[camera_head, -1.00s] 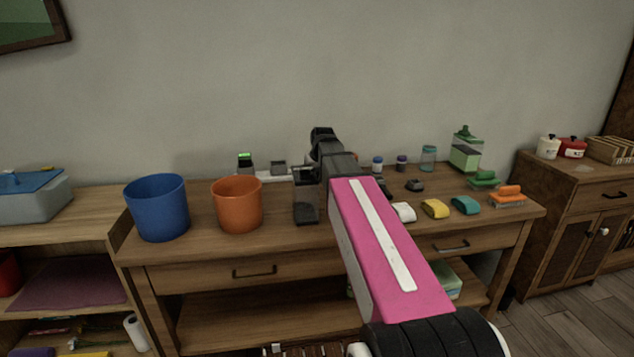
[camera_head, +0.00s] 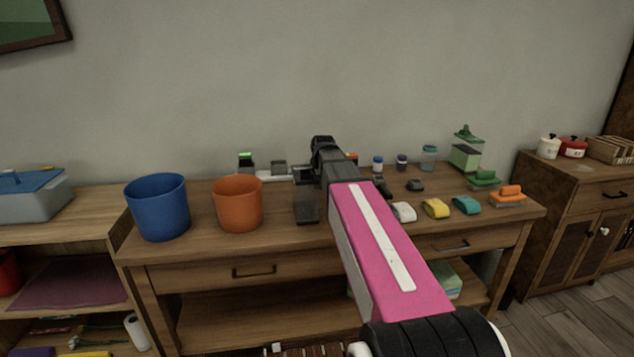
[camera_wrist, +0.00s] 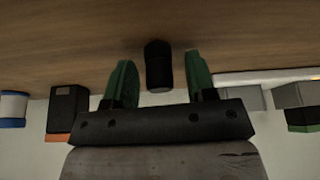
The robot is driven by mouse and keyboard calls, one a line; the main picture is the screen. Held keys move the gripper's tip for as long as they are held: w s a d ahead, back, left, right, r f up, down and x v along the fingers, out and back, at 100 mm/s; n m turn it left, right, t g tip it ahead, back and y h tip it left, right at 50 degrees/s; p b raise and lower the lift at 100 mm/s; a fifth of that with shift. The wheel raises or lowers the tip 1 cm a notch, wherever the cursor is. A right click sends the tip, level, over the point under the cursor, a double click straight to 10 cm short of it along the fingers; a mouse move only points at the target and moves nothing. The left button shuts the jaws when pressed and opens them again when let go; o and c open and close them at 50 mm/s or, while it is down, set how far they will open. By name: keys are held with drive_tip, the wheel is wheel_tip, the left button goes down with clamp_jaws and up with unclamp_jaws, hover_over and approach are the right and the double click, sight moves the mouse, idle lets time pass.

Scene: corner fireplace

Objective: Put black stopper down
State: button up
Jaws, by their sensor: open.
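The black stopper (camera_wrist: 158,72), a small dark cylinder, shows in the wrist view against the brown tabletop, between the two green fingers. My gripper (camera_wrist: 159,57) is open, with a visible gap on each side of the stopper. I cannot tell whether the stopper's end touches the table. In the head view my arm reaches over the wooden table (camera_head: 270,243), with its dark wrist near the back middle. The stopper and fingertips cannot be made out there.
An orange bucket (camera_head: 238,204) and a blue bucket (camera_head: 158,208) stand to the left. A dark grey block (camera_head: 306,207) shows below my wrist. Sponges, including a yellow one (camera_head: 436,208), and small jars lie to the right. A white strip (camera_wrist: 262,76) is close by.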

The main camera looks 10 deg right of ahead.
drive_tip(key=v, duration=1.2)
drive_tip(key=shift+r, duration=0.15)
